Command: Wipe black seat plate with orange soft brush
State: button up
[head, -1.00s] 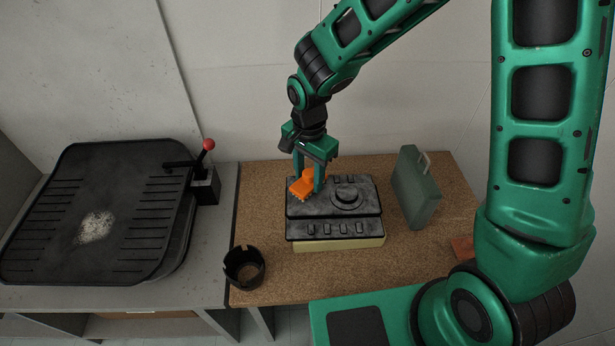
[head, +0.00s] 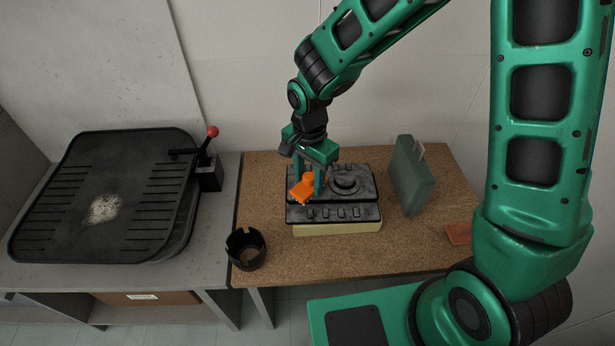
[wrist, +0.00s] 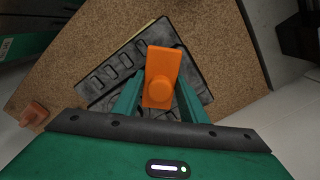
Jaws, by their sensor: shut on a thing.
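The orange soft brush (head: 302,189) is held between the fingers of my gripper (head: 313,178), over the left part of a black-topped device with a row of switches and a round dial. In the wrist view the brush (wrist: 161,72) lies between my fingers, above the device (wrist: 110,76). I cannot tell whether the brush touches the device's top. The black seat plate (head: 140,170) lies on the grey bench at the left, with slots along both sides. A pale dusty patch (head: 105,208) marks its left-middle surface. My gripper is well to the right of the plate.
A black lever with a red knob (head: 212,131) stands at the plate's right edge. A black cup (head: 246,249) sits at the cork table's front left. A grey-green case (head: 411,176) stands right of the device, and an orange-red block (head: 458,234) lies farther right.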

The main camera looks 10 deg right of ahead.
aim_at(309, 178)
jog(key=shift+s, duration=0.35)
notch_tip(309, 178, up, 3)
jog(key=shift+r, duration=0.1)
jog(key=shift+a+r, duration=0.1)
jog(key=shift+r, duration=2.4)
